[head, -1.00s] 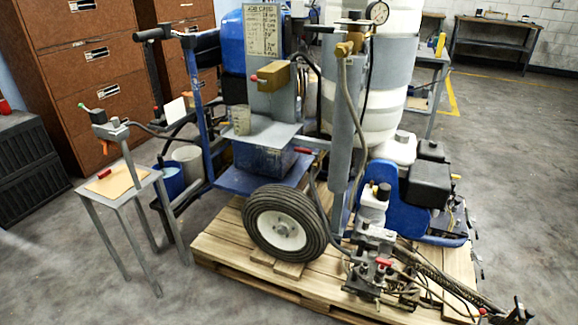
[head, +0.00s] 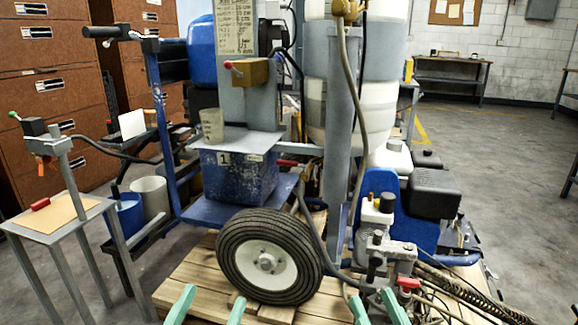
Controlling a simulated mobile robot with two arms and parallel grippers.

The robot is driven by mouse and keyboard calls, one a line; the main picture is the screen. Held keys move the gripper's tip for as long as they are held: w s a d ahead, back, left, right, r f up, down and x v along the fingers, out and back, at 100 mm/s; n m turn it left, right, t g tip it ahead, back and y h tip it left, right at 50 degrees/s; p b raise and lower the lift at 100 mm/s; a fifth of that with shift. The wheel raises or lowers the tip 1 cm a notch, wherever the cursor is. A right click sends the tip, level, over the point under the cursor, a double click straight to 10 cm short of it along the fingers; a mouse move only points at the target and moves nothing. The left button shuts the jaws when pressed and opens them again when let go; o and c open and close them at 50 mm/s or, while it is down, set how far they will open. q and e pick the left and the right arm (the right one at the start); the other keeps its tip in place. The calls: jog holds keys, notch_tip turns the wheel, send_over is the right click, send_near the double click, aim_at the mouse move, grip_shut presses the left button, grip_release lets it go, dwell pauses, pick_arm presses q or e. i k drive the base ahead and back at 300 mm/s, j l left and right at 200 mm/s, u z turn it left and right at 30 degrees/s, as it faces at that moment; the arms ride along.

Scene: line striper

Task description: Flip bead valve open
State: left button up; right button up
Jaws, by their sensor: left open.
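The line striper stands on a wooden pallet. It carries several red-ended handles, and I cannot tell for certain which is the bead valve. A brass-coloured block with a red-tipped lever (head: 250,73) sits on the grey upright panel. A red handle (head: 290,163) shows beside the blue numbered box, and another red handle (head: 408,283) is on the fittings at lower right. My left gripper (head: 208,306) is open and empty at the bottom edge, in front of the wheel. My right gripper (head: 376,307) shows two spread fingertips, empty, below the lower-right fittings. Neither touches a handle.
The large wheel (head: 268,257) and wooden pallet (head: 190,285) are close in front. A small grey table (head: 58,217) with a lever fitting and red-handled tool stands at left. Black ribbed hoses (head: 465,291) run at lower right. Open floor lies at right.

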aim_at(284, 163)
jog(key=i+j+z, duration=0.2)
jog(key=j, duration=0.2)
jog(key=i+j+z, duration=0.2)
jog(key=j, duration=0.2)
jog(key=i+j+z, duration=0.2)
jog(key=j, duration=0.25)
jog(key=j+z, duration=0.25)
jog(key=j, duration=0.2)
jog(key=j+z, duration=0.2)
jog(key=j, duration=0.3)
jog(key=i, duration=0.05)
